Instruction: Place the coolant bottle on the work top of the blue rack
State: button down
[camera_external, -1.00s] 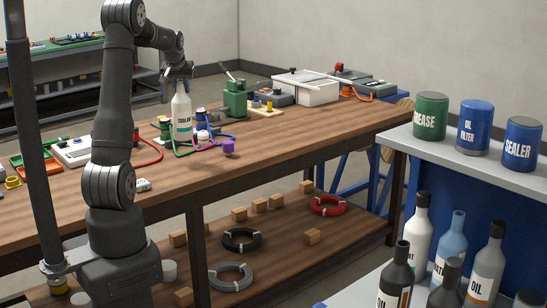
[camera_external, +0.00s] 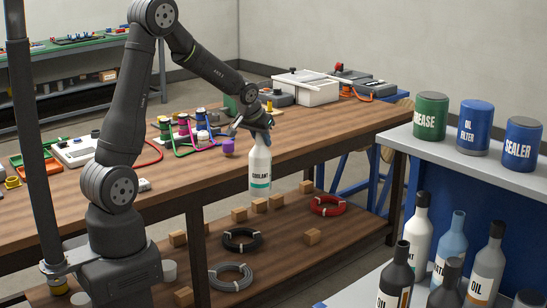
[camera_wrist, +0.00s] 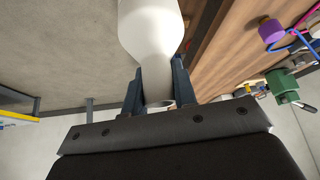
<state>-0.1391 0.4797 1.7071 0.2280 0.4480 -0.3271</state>
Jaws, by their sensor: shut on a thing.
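The white coolant bottle (camera_external: 260,163) with a teal-banded label hangs upright from my gripper (camera_external: 259,133) in the external view. It is in front of the wooden bench's near edge, above the lower shelf. My gripper is shut on the bottle's neck; in the wrist view the bottle (camera_wrist: 152,32) sits between the two dark fingers (camera_wrist: 158,90). The blue rack (camera_external: 398,205) stands at the right. Its grey work top (camera_external: 410,139) holds a green grease can (camera_external: 430,116), a blue oil filter can (camera_external: 474,128) and a blue sealer can (camera_external: 521,138).
Several bottles (camera_external: 418,240) stand on the rack's lower shelf. The wooden bench (camera_external: 330,127) carries cables, a purple knob (camera_external: 228,146) and a white box (camera_external: 305,88). Coils (camera_external: 327,205) and wooden blocks lie on the bench's lower shelf. Bare work top shows in front of the cans.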

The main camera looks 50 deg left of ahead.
jog(key=s+d+r+m+h, duration=0.15)
jog(key=s+d, duration=0.25)
jog(key=d, duration=1)
jog(key=s+d+m+h, duration=0.1)
jog(key=s+d+m, duration=0.2)
jog(key=d, duration=1)
jog(key=s+d+m+h, duration=0.2)
jog(key=s+d+m, duration=0.15)
jog(key=d, duration=1.05)
jog(key=s+d+r+m+h, duration=0.1)
jog(key=s+d+r, duration=0.3)
jog(key=s+d, duration=0.4)
jog(key=s+d+r+m+g, duration=0.15)
jog(key=s+d+r, duration=0.25)
jog(key=s+d, duration=0.4)
jog(key=s+d+r+m+h, duration=0.15)
jog(key=s+d+r, duration=0.25)
jog(key=s+d, duration=0.4)
jog(key=w+a+f, duration=0.1)
jog(key=w+f, duration=0.9)
jog(key=f, duration=0.1)
jog(key=shift+w+a+f+y, duration=0.15)
jog(key=shift+y, duration=0.25)
jog(key=shift+f, duration=0.15)
jog(key=c, duration=1.2)
grip_release()
jog(key=shift+o, duration=0.2)
